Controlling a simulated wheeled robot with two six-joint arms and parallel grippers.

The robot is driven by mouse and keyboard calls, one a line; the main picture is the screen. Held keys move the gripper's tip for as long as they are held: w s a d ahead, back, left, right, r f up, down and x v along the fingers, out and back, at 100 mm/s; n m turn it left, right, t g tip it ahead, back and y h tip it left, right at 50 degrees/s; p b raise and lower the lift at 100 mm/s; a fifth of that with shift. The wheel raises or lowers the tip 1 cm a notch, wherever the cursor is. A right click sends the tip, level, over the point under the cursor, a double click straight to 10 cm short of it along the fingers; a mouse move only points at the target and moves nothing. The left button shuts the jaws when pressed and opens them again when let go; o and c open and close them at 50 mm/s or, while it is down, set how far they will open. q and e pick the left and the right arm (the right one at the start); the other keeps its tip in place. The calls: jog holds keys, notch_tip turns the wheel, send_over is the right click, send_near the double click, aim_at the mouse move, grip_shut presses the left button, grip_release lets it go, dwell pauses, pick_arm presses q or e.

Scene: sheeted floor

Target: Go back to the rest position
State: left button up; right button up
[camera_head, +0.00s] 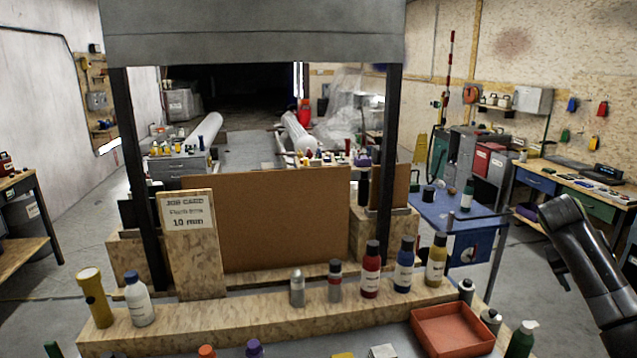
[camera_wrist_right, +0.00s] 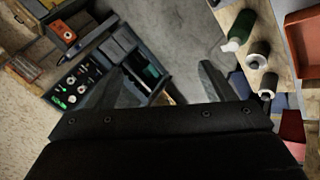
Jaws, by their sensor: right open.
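My right arm comes in at the right edge of the head view, raised beside the bench. Its gripper cannot be made out there. In the right wrist view my right gripper (camera_wrist_right: 160,78) has its two dark fingers spread wide apart, with nothing between them. Below them lie the grey floor and a dark tool cabinet with an open compartment. My left arm and left gripper are not in view.
A wooden ledge (camera_head: 255,318) carries several bottles, including a white one (camera_head: 140,300) and a red one (camera_head: 371,270). An orange tray (camera_head: 452,328) and a green bottle (camera_head: 521,340) stand at front right. A blue table (camera_head: 450,212) stands behind.

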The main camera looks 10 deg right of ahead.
jog(key=s+d+f+n+h, duration=0.1)
jog(key=s+d+f+n, duration=0.1)
jog(key=s+d+f, duration=0.6)
jog(key=s+d+f+n+h, duration=0.15)
jog(key=d+f, duration=0.45)
jog(key=f, duration=0.7)
jog(key=s+d+f+n+t, duration=0.1)
jog(key=s+d+f+n, duration=0.3)
jog(key=s, duration=0.6)
jog(key=s+d+f+t, duration=0.1)
jog(key=s+f, duration=0.4)
jog(key=s, duration=0.5)
jog(key=s+d+f+n+t, duration=0.1)
jog(key=s+d+f+n, duration=0.3)
jog(key=s, duration=0.6)
jog(key=s+a+f+m+g+y, duration=0.1)
jog(key=s+a+f+m+y, duration=0.1)
jog(key=a+f, duration=1.05)
jog(key=s+a+f+m+y, duration=0.2)
jog(key=s+a+f+y, duration=0.1)
jog(key=a+f, duration=0.95)
jog(key=a+f+m+y, duration=0.15)
jog(key=a+f, duration=0.25)
jog(key=a, duration=1.3)
jog(key=a+f+y, duration=0.3)
jog(key=a, duration=1.4)
notch_tip(320, 180, down, 6)
jog(key=d+b, duration=0.1)
jog(key=b, duration=0.4)
jog(key=shift+b, duration=0.35)
